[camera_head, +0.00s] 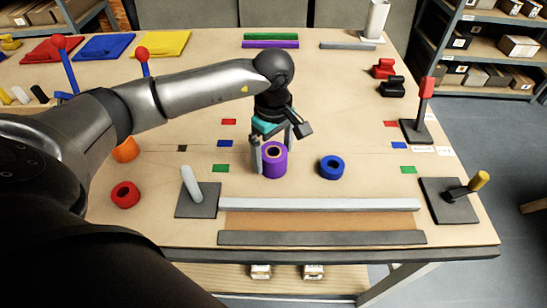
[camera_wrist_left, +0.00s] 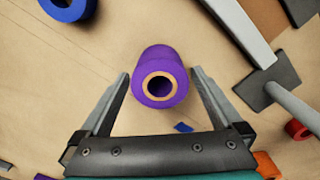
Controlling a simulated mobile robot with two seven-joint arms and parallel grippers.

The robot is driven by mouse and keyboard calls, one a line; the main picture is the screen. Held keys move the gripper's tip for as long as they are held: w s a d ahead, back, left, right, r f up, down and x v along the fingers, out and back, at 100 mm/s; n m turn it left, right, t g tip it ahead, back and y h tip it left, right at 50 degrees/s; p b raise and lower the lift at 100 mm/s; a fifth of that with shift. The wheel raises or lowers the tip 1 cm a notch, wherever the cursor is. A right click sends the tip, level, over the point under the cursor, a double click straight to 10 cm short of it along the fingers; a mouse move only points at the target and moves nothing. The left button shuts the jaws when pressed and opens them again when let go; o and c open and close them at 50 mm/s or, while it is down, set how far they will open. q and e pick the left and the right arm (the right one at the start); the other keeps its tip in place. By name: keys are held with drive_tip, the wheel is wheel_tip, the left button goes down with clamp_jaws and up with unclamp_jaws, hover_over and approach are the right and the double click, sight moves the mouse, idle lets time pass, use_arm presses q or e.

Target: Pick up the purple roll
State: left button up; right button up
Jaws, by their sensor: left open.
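The purple roll (camera_head: 273,160) stands upright on the table in the head view, with its tan-rimmed hole facing up. In the left wrist view the purple roll (camera_wrist_left: 160,78) sits between the two fingers. My left gripper (camera_head: 274,150) is above and around the roll, pointing down. Its fingers are open, one on each side, and the wrist view shows a gap between each finger and the roll (camera_wrist_left: 160,85). My right gripper does not show in either view.
A blue roll (camera_head: 331,167) stands just right of the purple one. A red roll (camera_head: 125,194) and an orange roll (camera_head: 125,149) are at left. A grey base with a white handle (camera_head: 191,183) and a long pale bar (camera_head: 320,204) lie in front. Small coloured squares lie around.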

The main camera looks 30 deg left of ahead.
use_arm(q)
wheel_tip(320, 180, down, 2)
drive_tip(key=shift+f, duration=0.1)
drive_tip(key=c, duration=1.4)
wheel_tip(320, 180, up, 27)
drive_tip(key=p, duration=0.6)
drive_tip(key=shift+p, duration=0.3)
